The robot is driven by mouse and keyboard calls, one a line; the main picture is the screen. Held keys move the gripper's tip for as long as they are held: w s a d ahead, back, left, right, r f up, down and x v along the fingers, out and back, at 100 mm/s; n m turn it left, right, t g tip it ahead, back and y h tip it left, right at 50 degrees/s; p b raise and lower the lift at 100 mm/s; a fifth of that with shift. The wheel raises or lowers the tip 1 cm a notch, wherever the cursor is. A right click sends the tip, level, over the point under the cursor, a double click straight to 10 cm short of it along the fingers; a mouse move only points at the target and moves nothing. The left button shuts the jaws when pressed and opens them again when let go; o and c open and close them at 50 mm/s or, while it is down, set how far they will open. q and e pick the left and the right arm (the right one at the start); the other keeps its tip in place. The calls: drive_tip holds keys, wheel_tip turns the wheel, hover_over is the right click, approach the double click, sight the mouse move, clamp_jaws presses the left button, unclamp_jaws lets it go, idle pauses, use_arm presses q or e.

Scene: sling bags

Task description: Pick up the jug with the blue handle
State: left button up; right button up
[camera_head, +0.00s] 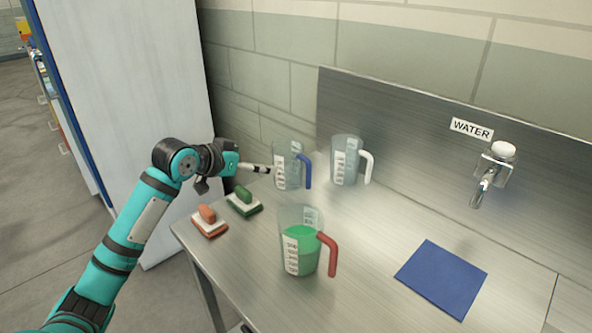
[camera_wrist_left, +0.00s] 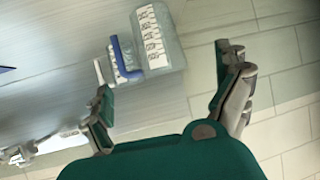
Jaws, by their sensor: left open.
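The clear jug with the blue handle (camera_head: 287,170) stands upright on the metal counter near the wall and looks empty. Its blue handle points right. My left gripper (camera_head: 266,169) comes from the left, with its fingertips close to the jug's left side; whether they touch it is unclear. In the left wrist view the jug (camera_wrist_left: 163,45) lies ahead of my left gripper (camera_wrist_left: 163,72), whose two fingers are spread wide with nothing between them. The blue handle is on the left there. My right gripper is not in view.
A clear jug with a white handle (camera_head: 345,160) stands just right of the blue-handled one. A red-handled jug (camera_head: 300,250) with green liquid stands in front. Green (camera_head: 243,200) and orange (camera_head: 209,222) brushes, a blue mat (camera_head: 442,278) and a water tap (camera_head: 491,172) are nearby.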

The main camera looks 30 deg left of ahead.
sight(278, 163)
use_arm(q)
drive_tip(key=x, duration=0.5)
drive_tip(key=shift+w+d+p, duration=0.15)
drive_tip(key=shift+w+p, duration=0.05)
drive_tip(key=shift+p, duration=0.15)
drive_tip(key=x, duration=0.4)
drive_tip(key=shift+w+f, duration=0.1)
drive_tip(key=shift+w+d+f, duration=0.1)
drive_tip(key=shift+w+f, duration=0.05)
drive_tip(key=shift+w, duration=0.15)
drive_tip(key=x, duration=0.2)
drive_tip(key=p+x, duration=0.1)
drive_tip(key=x, duration=0.2)
drive_tip(key=shift+d, duration=0.25)
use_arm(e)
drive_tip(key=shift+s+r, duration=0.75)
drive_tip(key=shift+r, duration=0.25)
use_arm(q)
drive_tip(key=shift+r, duration=0.25)
drive_tip(key=shift+c, duration=0.4)
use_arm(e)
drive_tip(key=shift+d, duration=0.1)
use_arm(q)
drive_tip(key=c, duration=1)
